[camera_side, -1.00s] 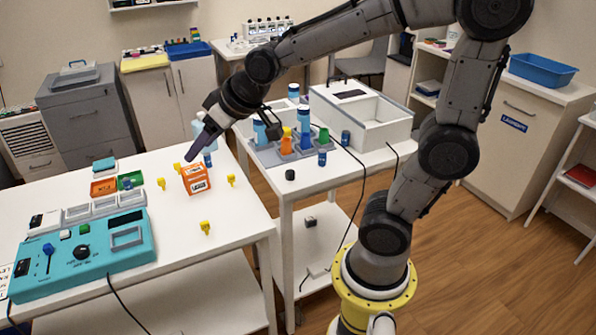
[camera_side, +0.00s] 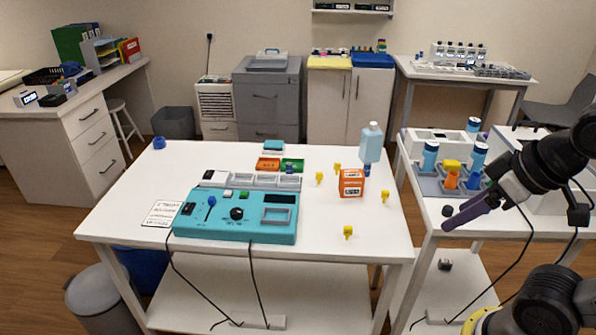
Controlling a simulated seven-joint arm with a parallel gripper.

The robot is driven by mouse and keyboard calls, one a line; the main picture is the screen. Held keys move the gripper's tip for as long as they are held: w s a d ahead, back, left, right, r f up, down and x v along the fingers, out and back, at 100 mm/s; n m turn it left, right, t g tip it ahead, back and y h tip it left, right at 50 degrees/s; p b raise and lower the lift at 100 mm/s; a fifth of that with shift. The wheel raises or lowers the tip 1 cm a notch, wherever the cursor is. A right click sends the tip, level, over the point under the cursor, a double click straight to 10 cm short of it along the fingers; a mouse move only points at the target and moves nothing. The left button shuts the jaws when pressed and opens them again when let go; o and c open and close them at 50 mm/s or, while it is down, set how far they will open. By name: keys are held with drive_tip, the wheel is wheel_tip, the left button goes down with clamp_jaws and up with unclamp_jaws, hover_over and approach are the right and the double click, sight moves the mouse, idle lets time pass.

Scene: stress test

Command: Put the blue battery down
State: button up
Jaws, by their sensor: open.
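A small dark blue cylinder (camera_side: 367,170), which may be the blue battery, stands at the back right of the white table (camera_side: 340,225), close to a pale blue bottle (camera_side: 371,143). Another small blue piece (camera_side: 289,169) is by the green tray, and a blue object (camera_side: 158,142) sits at the table's back left corner; I cannot tell if either is a battery. My gripper (camera_side: 466,212) has purple fingers and is open, with nothing seen in it. It appears in front of the right-hand side table, apart from the blue cylinder. Its fingers overlap in this view.
An orange box (camera_side: 351,184) and several yellow clips (camera_side: 385,196) are on the table's right part. A teal control panel (camera_side: 240,217) lies in front of orange and green trays (camera_side: 292,164). The side table holds several blue-capped bottles (camera_side: 429,156) and a grey rack.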

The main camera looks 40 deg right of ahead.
drive_tip(key=w+r+t, duration=0.6)
drive_tip(key=w+r, duration=0.4)
drive_tip(key=w, duration=0.4)
drive_tip(key=w+d+r+m+t, duration=0.15)
drive_tip(key=w+t, duration=0.25)
drive_tip(key=w, duration=1.4)
drive_tip(key=w+d+f+h, duration=0.2)
drive_tip(key=w+d+f, duration=0.1)
drive_tip(key=w+f, duration=0.6)
drive_tip(key=w+d+f, duration=0.1)
drive_tip(key=f, duration=0.6)
drive_tip(key=w+d+f+g, duration=0.1)
drive_tip(key=f, duration=0.7)
drive_tip(key=w+d+f+g, duration=0.1)
drive_tip(key=w+f, duration=0.1)
drive_tip(key=f, duration=0.6)
drive_tip(key=shift+d+m+h, duration=0.3)
drive_tip(key=shift+d+m, duration=0.05)
approach(291, 168)
drive_tip(key=x, duration=0.3)
drive_tip(key=shift+w, duration=0.4)
drive_tip(key=shift+x, duration=2.95)
drive_tip(key=shift+f, duration=0.1)
clamp_jaws()
